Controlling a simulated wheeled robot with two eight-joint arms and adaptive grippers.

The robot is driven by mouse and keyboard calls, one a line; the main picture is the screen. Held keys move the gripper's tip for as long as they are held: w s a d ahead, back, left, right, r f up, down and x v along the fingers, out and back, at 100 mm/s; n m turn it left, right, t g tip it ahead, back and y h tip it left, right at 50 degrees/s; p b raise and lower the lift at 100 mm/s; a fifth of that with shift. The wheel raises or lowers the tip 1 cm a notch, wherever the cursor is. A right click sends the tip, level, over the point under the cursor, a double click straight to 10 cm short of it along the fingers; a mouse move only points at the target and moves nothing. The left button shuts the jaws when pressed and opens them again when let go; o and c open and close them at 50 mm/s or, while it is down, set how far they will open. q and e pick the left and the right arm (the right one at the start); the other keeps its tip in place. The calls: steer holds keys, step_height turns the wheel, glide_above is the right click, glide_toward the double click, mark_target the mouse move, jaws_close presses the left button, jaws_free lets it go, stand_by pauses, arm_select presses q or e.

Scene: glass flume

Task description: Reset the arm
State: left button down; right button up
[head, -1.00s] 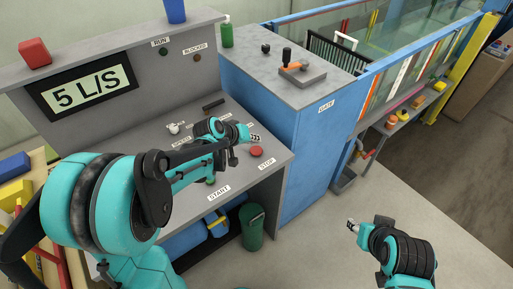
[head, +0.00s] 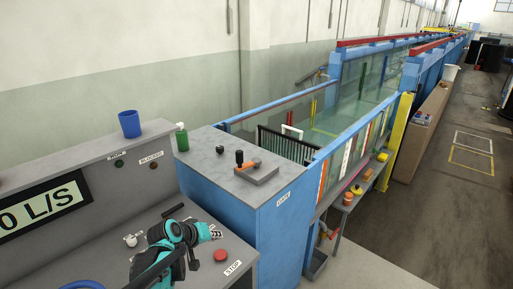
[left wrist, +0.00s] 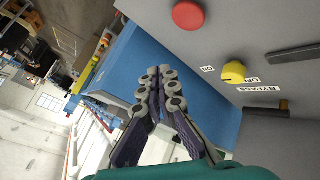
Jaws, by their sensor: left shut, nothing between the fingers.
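My left gripper (head: 214,232) is above the grey control desk (head: 215,278), close to the red STOP button (head: 221,255), and holds nothing. In the left wrist view its two fingers (left wrist: 160,88) are together at the tips. The red button (left wrist: 187,15) and a yellow knob (left wrist: 233,73) with small labels show beside the fingers there, apart from them. My right gripper is out of view.
A display (head: 42,207) on the panel ends in "0 L/S", its left part cut off. A blue cup (head: 129,124) stands on the panel top. The blue gate cabinet (head: 262,235) carries a lever box (head: 256,172) and a green bottle (head: 182,137). The glass flume stretches behind.

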arm_select(q)
steer(key=s+r+m+y, duration=0.2)
steer(key=s+m+y, duration=0.1)
steer(key=s, duration=2.1)
steer(key=shift+s+r+m+g+y, duration=0.15)
steer(key=shift+s+m+g+y, duration=0.15)
steer(key=shift+s+g+y, duration=0.15)
